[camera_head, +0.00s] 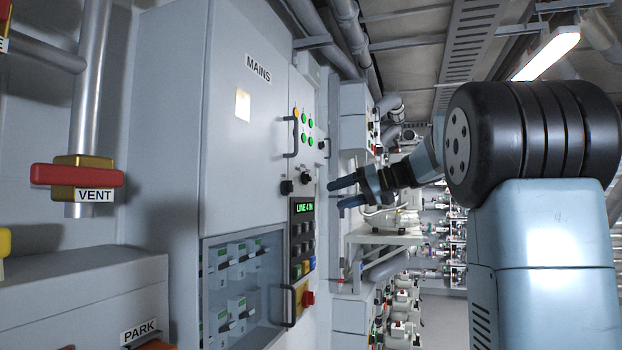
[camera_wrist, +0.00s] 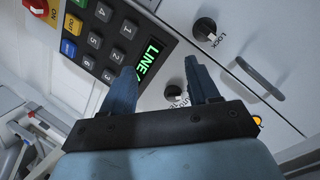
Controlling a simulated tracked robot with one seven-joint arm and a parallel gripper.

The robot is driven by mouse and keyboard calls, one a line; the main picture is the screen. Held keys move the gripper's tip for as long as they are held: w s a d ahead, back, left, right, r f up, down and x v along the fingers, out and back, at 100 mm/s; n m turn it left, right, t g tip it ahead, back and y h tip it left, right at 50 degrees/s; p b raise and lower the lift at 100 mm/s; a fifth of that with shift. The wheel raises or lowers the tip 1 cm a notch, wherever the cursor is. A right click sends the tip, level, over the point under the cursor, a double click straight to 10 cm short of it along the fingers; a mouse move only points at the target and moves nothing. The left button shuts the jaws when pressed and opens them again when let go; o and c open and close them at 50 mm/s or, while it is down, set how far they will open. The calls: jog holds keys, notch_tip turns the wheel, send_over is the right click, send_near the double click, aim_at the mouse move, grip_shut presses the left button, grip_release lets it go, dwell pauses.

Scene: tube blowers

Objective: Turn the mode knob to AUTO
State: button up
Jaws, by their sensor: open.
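A small black knob (camera_wrist: 174,92) with a pale pointer shows between my fingers in the wrist view. Its lettering is partly hidden, so I cannot read it or its setting. It appears to be the right one of two dark knobs above the display in the head view (camera_head: 306,178). A second black knob (camera_wrist: 205,27), labelled LOCK, sits beyond my fingertips in the wrist view. My gripper (camera_head: 336,194) is open and empty, its fingers pointing toward the panel. In the wrist view its fingers (camera_wrist: 162,68) stand apart on either side of the first knob, with no visible contact.
A green-lit display (camera_wrist: 152,60) and numbered keypad (camera_wrist: 108,38) lie beside the knobs. A grey handle (camera_wrist: 262,80) projects nearby. The MAINS cabinet (camera_head: 245,130) is left of my gripper. A red switch (camera_head: 308,298) sits below the keypad. A shelf (camera_head: 385,237) stands behind my gripper.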

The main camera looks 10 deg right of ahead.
jog(key=w+d+r+n+t+y, duration=0.25)
jog(key=w+d+r, duration=0.25)
jog(key=d, duration=0.3)
send_near(307, 178)
jog(key=x, duration=0.7)
jog(key=shift+w+r+m+g, duration=0.2)
jog(key=shift+w+m+g, duration=0.15)
jog(key=shift+w+m, duration=0.15)
jog(key=shift+d, duration=0.1)
